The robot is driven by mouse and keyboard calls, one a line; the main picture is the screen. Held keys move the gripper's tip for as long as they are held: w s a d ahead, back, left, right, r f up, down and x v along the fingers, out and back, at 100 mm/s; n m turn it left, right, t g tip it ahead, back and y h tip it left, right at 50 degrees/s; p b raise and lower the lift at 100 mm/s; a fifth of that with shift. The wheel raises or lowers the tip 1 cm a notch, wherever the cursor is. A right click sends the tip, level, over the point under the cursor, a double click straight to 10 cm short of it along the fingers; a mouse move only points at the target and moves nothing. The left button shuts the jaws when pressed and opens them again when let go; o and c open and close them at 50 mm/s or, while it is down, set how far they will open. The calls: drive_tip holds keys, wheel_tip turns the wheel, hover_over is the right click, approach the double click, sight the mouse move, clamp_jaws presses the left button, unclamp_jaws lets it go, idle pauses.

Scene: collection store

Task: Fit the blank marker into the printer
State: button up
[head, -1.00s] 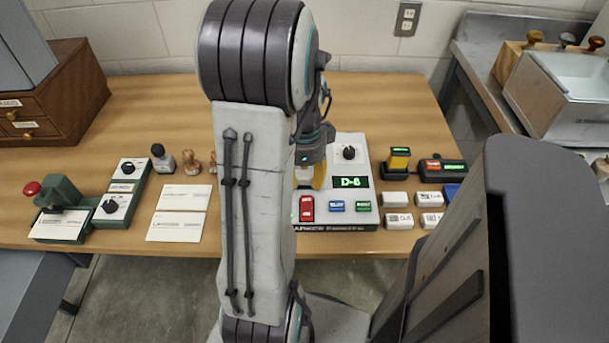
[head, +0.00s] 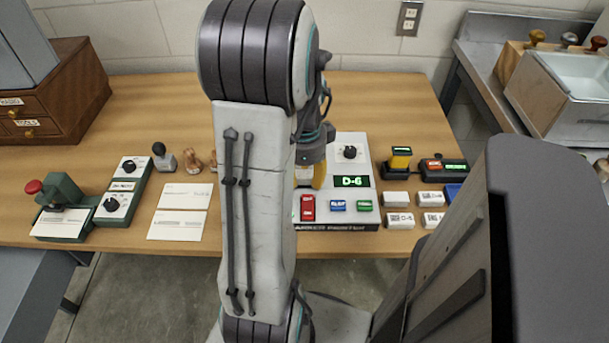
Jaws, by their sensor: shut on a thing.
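The printer (head: 372,217) is a pale box at the table's front edge, partly behind my arm. It has a black dial, a green display that seems to read D-6, and red, blue and green buttons. My gripper (head: 317,163) is over the printer's left part, its fingers mostly hidden by my own arm. It is shut on a yellow piece (head: 319,177), which seems to be the blank marker. I cannot tell whether this piece touches the printer or sits in a slot.
Several white blocks (head: 400,221) lie right of the printer, some with printed codes. Behind them stand a black dock with a yellow block (head: 401,158) and a black device (head: 443,166). Stamps, cards (head: 181,211) and green devices (head: 119,203) are at left. The table's back is clear.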

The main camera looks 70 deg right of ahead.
drive_tip(key=shift+f+b, duration=0.4)
drive_tip(key=shift+f, duration=0.1)
idle(0.3)
drive_tip(key=o, duration=1.2)
drive_tip(key=shift+c, duration=0.2)
drive_tip(key=shift+r, duration=0.15)
wheel_tip(320, 180, up, 12)
drive_tip(key=shift+s, duration=0.1)
drive_tip(key=shift+a, duration=0.1)
